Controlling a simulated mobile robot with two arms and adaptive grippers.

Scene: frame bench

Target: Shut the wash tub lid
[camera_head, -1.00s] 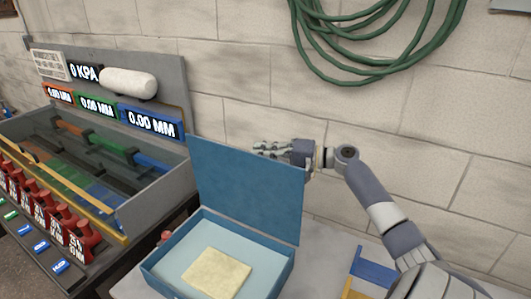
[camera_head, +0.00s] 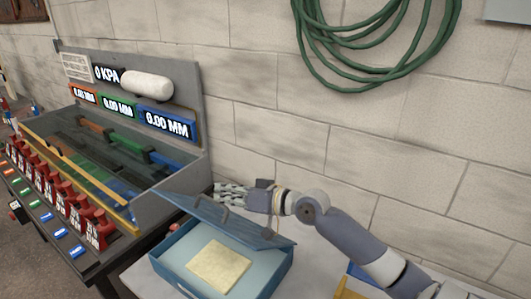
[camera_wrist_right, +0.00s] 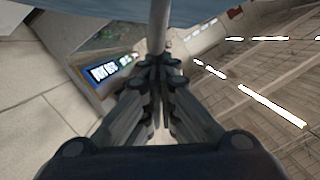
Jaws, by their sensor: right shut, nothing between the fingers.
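The blue wash tub (camera_head: 262,287) stands open at the front on the pale bench, with a pale yellow cloth (camera_head: 218,265) inside. Its blue lid (camera_head: 205,210) is tilted forward over the tub, partly lowered, with a grey handle on its upper face. My right gripper (camera_head: 222,190) is shut and empty, just behind and above the lid. In the right wrist view the closed fingers (camera_wrist_right: 160,65) point at a grey bar close to their tips, and a blue-grey panel edge shows at the top. Whether the fingers touch the lid is unclear. My left gripper is not in view.
A grey test bench with displays (camera_head: 165,122) and red-handled levers (camera_head: 97,230) stands close to the left. A block wall (camera_head: 300,130) with a coiled green hose (camera_head: 375,60) is behind. Blue and yellow parts (camera_head: 345,288) lie at the right front.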

